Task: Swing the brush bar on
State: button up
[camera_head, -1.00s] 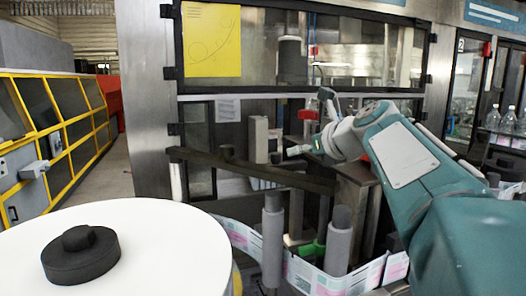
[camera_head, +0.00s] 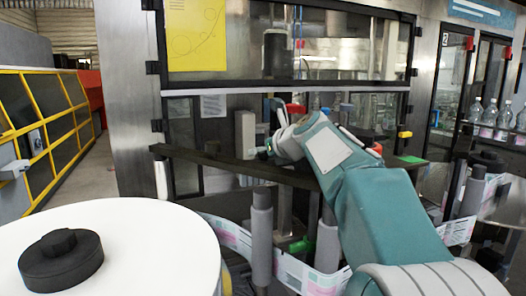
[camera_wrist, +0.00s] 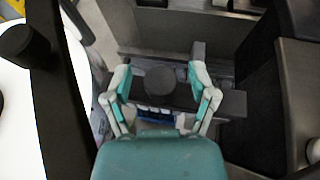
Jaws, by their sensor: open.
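My gripper (camera_wrist: 161,85) is open, its two teal-and-grey fingers apart. In the wrist view a dark round knob (camera_wrist: 160,81) lies between the fingers, with space on both sides. Behind it is a short dark bar (camera_wrist: 228,103), which seems to be the brush bar; I cannot tell how it is hinged. Blue and white parts (camera_wrist: 155,114) show below the knob. In the head view my gripper (camera_head: 264,149) is in front of the labeller window, beside a grey upright block (camera_head: 245,134). My arm hides what lies behind it.
A white label reel (camera_head: 150,240) with a black hub (camera_head: 61,260) stands at the front left. A long dark rail (camera_head: 215,165) crosses below my gripper. Grey rollers (camera_head: 262,240) carry the label web (camera_head: 305,277). Bottles (camera_head: 490,115) stand at the right.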

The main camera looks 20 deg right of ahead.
jog(key=shift+w, duration=0.1)
grip_shut()
dwell(0.3)
jog(key=shift+s+d+n+g+y, duration=0.3)
jog(key=shift+s+n+g+y, duration=0.55)
jog(key=shift+n+y, duration=0.55)
jog(key=shift+s+d+n+g+y, duration=0.3)
jog(key=shift+s+n+g+y, duration=0.5)
jog(key=shift+n+y, duration=0.6)
jog(key=shift+s+d+n+g+y, duration=0.3)
jog(key=shift+s+n+g+y, duration=0.3)
jog(key=shift+n+g+y, duration=0.65)
jog(key=shift+f+n, duration=0.1)
jog(key=shift+n, duration=0.25)
